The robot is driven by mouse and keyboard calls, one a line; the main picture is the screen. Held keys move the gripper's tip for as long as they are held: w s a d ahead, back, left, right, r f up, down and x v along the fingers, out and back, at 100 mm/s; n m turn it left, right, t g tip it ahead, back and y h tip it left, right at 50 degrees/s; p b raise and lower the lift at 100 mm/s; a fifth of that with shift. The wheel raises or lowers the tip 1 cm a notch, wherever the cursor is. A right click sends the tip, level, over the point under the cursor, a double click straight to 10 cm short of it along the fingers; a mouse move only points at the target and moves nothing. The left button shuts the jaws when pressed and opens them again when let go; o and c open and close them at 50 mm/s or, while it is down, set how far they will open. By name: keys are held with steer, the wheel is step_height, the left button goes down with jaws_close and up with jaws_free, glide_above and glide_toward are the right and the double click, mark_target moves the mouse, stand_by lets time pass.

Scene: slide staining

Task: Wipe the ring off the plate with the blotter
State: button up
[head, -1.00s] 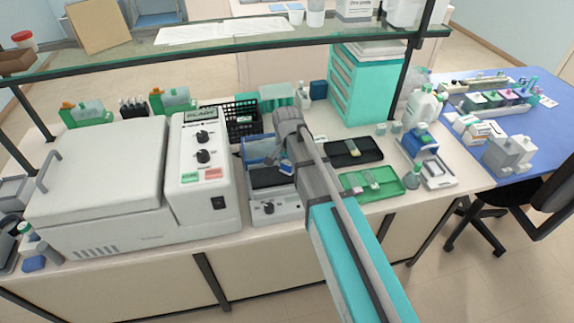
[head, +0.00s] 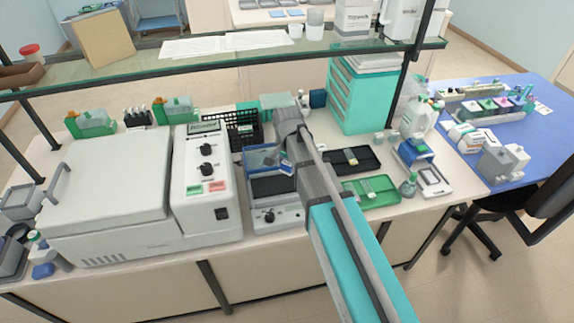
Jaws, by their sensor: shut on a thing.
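The dark plate (head: 272,188) is the flat top of a small grey-white bench unit (head: 277,217) with a knob on its front, at the middle of the bench. My gripper (head: 286,166) is over the back right part of this plate, partly hidden by my own arm. It is shut on a small blue and white thing (head: 288,170), which seems to be the blotter. I cannot tell whether it touches the plate. No ring can be made out on the plate at this size.
A large white machine (head: 110,190) with a control panel stands to the left. A black tray (head: 366,166) and a green tray (head: 385,198) with slides lie to the right. A blue open box (head: 262,153) and black rack (head: 247,128) stand behind. A glass shelf (head: 130,65) spans above.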

steer(key=shift+r, duration=0.15)
steer(key=shift+r+p, duration=1.4)
steer(key=shift+p, duration=0.15)
steer(key=shift+f, duration=0.1)
